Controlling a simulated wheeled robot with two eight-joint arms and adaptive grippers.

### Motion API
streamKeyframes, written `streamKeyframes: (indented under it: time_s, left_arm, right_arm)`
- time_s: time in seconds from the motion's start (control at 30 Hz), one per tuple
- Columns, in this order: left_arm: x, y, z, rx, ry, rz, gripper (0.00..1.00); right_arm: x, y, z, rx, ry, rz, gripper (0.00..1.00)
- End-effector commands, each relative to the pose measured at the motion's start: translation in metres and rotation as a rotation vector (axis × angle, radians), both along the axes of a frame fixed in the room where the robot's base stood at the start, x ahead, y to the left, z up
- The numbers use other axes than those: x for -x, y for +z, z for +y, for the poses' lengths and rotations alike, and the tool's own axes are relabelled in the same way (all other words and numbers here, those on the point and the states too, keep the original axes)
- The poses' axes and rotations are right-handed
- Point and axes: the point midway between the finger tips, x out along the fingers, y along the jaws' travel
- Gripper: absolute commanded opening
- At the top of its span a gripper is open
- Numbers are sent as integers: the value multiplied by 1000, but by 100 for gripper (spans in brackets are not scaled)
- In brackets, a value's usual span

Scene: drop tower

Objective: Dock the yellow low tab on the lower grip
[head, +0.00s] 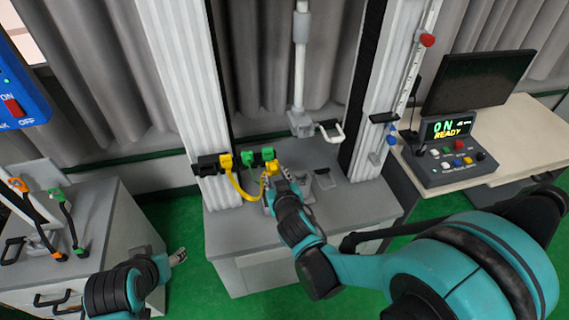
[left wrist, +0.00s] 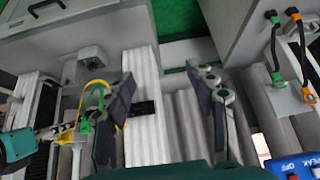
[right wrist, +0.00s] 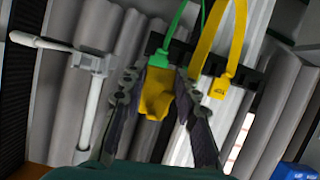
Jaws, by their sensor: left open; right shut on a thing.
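My right gripper (head: 278,174) is shut on a yellow tab (right wrist: 157,95), above the grey base between the tower's columns. The tab shows in the head view (head: 271,167) just past the fingertips. A yellow cable (head: 237,188) loops between there and a yellow plug (head: 226,160) on the black bracket (head: 207,166). A grey fixture (head: 322,180) on the base, partly behind my right gripper, may be the lower grip; I cannot tell for sure. My left gripper (head: 176,257) is open and empty, its spread fingers also in the left wrist view (left wrist: 162,76).
A white-handled clamp (head: 331,132) hangs by the central rod. A left cabinet (head: 95,235) carries orange and green cables. A control box (head: 450,165) reading READY stands right. Green floor lies between the cabinets.

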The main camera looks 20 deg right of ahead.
Motion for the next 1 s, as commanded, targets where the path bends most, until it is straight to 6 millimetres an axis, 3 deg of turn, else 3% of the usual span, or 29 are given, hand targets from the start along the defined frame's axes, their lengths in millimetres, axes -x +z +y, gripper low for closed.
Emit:
streamKeyframes:
  time_s: [0.5,0.8,0.9,1.0]
  left_arm:
    - [0,0,0,0,0,0,56]
    - [0,0,0,0,0,0,56]
    - [-1,1,-1,-2,-5,3,36]
    - [-7,9,-5,-12,-33,20,36]
  right_arm:
    - [10,-16,57,-1,305,2,3]
    - [13,-22,79,0,425,3,3]
    - [14,-22,82,1,441,1,3]
    - [14,-22,83,2,446,0,3]
